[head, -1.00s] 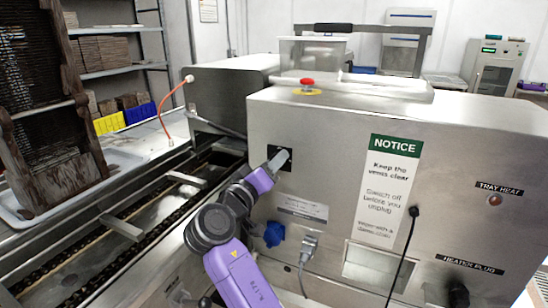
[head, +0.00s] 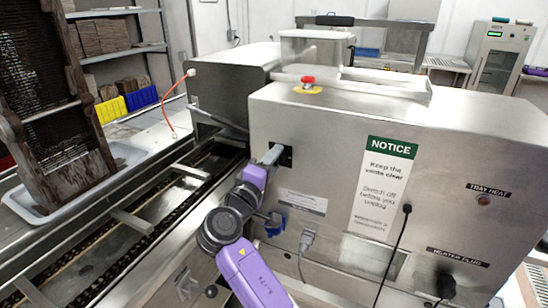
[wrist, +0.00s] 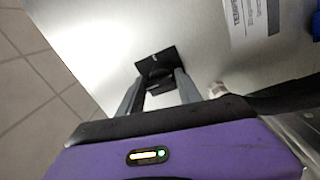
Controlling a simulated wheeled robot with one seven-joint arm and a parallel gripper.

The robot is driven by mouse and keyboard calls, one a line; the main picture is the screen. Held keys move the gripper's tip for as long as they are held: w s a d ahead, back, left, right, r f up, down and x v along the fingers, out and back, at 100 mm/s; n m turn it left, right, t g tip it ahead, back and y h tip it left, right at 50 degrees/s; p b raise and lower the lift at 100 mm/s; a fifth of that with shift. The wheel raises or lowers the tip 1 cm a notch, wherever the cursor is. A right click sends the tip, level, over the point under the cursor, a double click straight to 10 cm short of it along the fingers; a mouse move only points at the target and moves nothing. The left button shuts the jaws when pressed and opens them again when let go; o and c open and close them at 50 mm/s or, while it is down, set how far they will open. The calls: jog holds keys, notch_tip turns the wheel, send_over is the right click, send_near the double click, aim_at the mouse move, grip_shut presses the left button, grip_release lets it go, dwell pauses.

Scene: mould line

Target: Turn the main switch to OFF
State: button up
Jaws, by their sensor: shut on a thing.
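The main switch is a black knob on a square black plate (head: 287,157) on the steel machine's side panel, left of the NOTICE sign. In the wrist view the knob (wrist: 157,70) sits between the two grey fingers of my gripper (wrist: 160,86). In the head view my gripper (head: 274,155) is up against the plate and covers most of it. The fingers are shut on the knob. The switch's markings are too small or hidden to read, so I cannot tell its position.
A red emergency button (head: 308,82) is on top of the machine. A grey plug with cable (head: 306,240) and a blue socket cover (head: 274,226) are below the switch. A black cable (head: 397,250) hangs right. A chain conveyor (head: 150,215) runs along the left.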

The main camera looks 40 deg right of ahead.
jog(key=shift+w+a+f, duration=0.1)
jog(key=shift+a+f, duration=0.1)
jog(key=shift+f, duration=0.4)
jog(key=o, duration=1.2)
jog(key=shift+r, duration=0.1)
jog(key=shift+d+r, duration=0.1)
jog(key=shift+r, duration=0.1)
jog(key=b+v, duration=0.2)
jog(key=v, duration=0.5)
jog(key=shift+a, duration=0.35)
